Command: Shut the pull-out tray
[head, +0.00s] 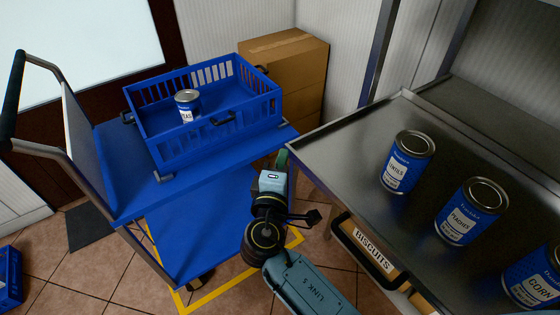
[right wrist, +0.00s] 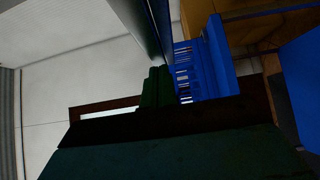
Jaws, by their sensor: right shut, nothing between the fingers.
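The pull-out tray (head: 335,138) is a grey metal tray with a raised rim, at the right of the head view. It stands out in front of the shelf unit. Below its edge are a black bar handle (head: 365,262) and a label reading BISCUITS (head: 373,248). Several blue cans stand upright on the tray, one a can of lentils (head: 408,162). My right gripper (head: 283,158) is left of the tray's near-left corner, apart from the handle. Its green fingers (right wrist: 155,88) are shut and empty in the right wrist view. My left gripper is not in view.
A blue cart (head: 110,165) stands at the left, close to my right gripper. It carries a blue crate (head: 205,145) with one can (head: 187,106) inside. Cardboard boxes (head: 290,60) stand behind. A shelf post (head: 378,50) rises behind the tray.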

